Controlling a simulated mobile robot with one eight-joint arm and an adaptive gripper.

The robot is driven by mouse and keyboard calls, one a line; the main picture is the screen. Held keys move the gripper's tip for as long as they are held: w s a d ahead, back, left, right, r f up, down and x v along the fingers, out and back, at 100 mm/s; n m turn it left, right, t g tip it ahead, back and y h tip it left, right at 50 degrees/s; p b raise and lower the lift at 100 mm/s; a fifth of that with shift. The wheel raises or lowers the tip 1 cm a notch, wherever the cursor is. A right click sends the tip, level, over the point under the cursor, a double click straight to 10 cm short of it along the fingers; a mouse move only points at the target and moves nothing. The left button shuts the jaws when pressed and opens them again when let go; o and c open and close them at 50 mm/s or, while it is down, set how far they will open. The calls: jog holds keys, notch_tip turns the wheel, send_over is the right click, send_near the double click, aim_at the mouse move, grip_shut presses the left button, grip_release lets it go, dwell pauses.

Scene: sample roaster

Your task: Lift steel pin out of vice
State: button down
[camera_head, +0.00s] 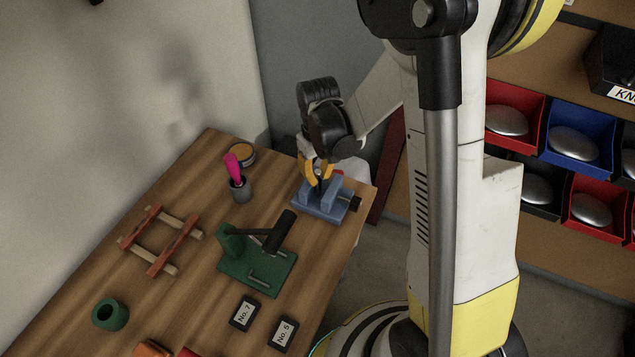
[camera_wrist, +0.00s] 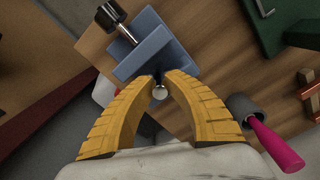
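The blue-grey vice (camera_head: 322,207) stands at the table's far right corner, and it fills the upper middle of the wrist view (camera_wrist: 150,55). The steel pin (camera_wrist: 160,92) shows as a small bright round end between my fingertips. My gripper (camera_head: 318,180) is above the vice, pointing down. In the wrist view its two yellow fingers (camera_wrist: 161,80) come together on both sides of the pin and appear closed on it. The pin's lower part is hidden, so I cannot tell how deep it sits between the jaws.
A grey cup (camera_head: 240,189) with a pink-handled tool stands left of the vice, near a round tin (camera_head: 243,155). A green fixture (camera_head: 258,270) with a black-handled tool lies in front. A wooden frame (camera_head: 160,240) is farther left. The table's right edge is close to the vice.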

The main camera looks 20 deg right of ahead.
jog(key=shift+s+d+r, duration=0.1)
jog(key=shift+s+d, duration=0.1)
jog(key=shift+s, duration=0.05)
dwell(0.5)
jog(key=shift+r, duration=0.1)
jog(key=shift+r+p, duration=3.25)
jog(key=shift+r, duration=1.2)
